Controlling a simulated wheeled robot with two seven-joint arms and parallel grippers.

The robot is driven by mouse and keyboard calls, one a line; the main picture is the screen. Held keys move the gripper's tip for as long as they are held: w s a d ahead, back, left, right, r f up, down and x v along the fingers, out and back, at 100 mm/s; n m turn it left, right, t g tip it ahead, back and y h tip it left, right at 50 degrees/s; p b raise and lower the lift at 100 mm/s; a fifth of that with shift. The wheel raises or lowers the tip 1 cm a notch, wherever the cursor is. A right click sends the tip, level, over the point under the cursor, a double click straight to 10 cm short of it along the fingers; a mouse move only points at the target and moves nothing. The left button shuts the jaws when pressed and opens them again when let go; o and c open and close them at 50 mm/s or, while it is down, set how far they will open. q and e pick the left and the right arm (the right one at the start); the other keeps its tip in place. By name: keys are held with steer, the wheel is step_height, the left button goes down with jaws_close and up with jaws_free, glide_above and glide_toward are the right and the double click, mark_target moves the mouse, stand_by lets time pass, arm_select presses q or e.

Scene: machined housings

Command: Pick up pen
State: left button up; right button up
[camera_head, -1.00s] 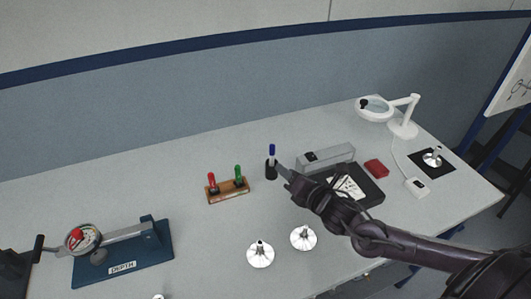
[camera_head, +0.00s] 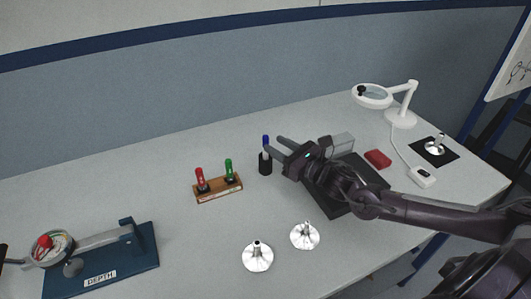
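The pen (camera_head: 266,139) has a blue cap and stands upright in a small black holder (camera_head: 265,167) near the middle of the table. My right gripper (camera_head: 274,146) is open, with its two grey fingers pointing left at the pen's height. One fingertip overlaps the pen's pale lower body in the picture; I cannot tell whether they touch. Only a dark piece of what looks like my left gripper (camera_head: 5,260) shows at the left edge, beside the gauge stand.
Two shiny metal parts (camera_head: 258,257) (camera_head: 304,236) sit in front. A black tray (camera_head: 335,208) lies under my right arm. A depth gauge (camera_head: 135,262), red block (camera_head: 378,159) and magnifier lamp (camera_head: 403,117) stand farther out.

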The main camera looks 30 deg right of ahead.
mark_target(266, 141)
steer(key=p+x, duration=0.1)
steer(key=x, duration=0.4)
steer(key=shift+a+f, duration=0.1)
steer(key=shift+f, duration=0.1)
steer(key=shift+s, duration=0.1)
jaws_close()
